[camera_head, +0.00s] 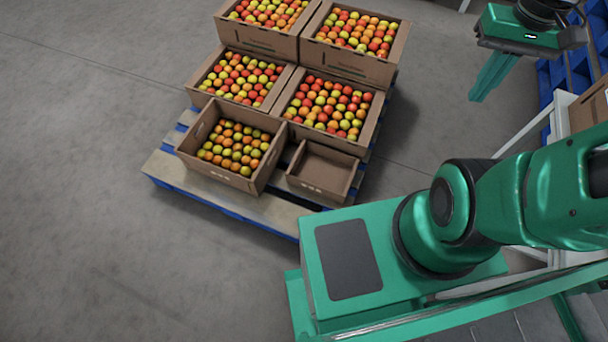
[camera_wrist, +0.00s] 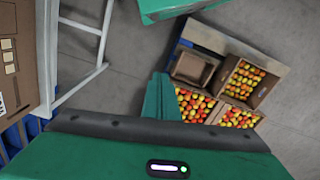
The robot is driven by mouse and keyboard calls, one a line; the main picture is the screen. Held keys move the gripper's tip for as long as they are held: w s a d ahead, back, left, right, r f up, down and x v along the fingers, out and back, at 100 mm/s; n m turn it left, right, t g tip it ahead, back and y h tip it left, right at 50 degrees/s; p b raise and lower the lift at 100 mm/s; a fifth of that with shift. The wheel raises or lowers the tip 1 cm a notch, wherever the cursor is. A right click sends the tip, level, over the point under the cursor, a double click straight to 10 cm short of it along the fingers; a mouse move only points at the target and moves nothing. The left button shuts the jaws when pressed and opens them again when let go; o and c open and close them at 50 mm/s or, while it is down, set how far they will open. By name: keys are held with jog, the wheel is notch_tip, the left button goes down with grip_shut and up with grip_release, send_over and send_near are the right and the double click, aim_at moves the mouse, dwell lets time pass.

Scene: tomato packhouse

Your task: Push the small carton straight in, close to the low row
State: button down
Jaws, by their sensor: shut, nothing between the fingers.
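The small carton (camera_head: 322,172) is empty, open-topped brown cardboard. It stands on the pallet's near right part, right of a deeper tomato carton (camera_head: 218,172) with a narrow gap between. The low row behind it is two tomato cartons (camera_head: 318,127) (camera_head: 212,94). Any gap between the small carton and that row is hard to judge. In the wrist view the small carton (camera_wrist: 190,68) lies just beyond my fingers. My gripper (camera_head: 474,98) is shut and empty, raised right of the pallet, clear of the cartons. Its green fingers (camera_wrist: 160,76) overlap the cartons only in the wrist view.
A taller stack (camera_head: 352,65) of tomato cartons stands at the back of the blue and wood pallet (camera_head: 190,190). A white frame (camera_head: 540,125), cardboard boxes (camera_head: 588,108) and blue pallets (camera_head: 556,85) stand at the right. The grey floor left and right of the pallet is clear.

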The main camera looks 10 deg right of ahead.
jog(key=w+f+n+y, duration=0.1)
jog(key=w+f+n, duration=0.4)
jog(key=w+f, duration=0.55)
jog(key=w+f+n, duration=0.5)
jog(key=w+f, duration=0.3)
jog(key=w, duration=0.5)
jog(key=w+a+f+n+y, duration=0.1)
jog(key=w+a+f+n, duration=0.15)
jog(key=f, duration=0.65)
jog(key=w+a+f+n+y, duration=0.1)
jog(key=w+a+f+n, duration=0.15)
jog(key=f, duration=0.65)
jog(key=n+y, duration=0.4)
jog(key=n, duration=0.2)
send_near(299, 179)
jog(key=a+x, duration=0.1)
jog(key=x, duration=0.4)
jog(key=shift+s+d+f+t, duration=0.15)
jog(key=shift+f+t, duration=0.25)
jog(key=shift+f, duration=0.25)
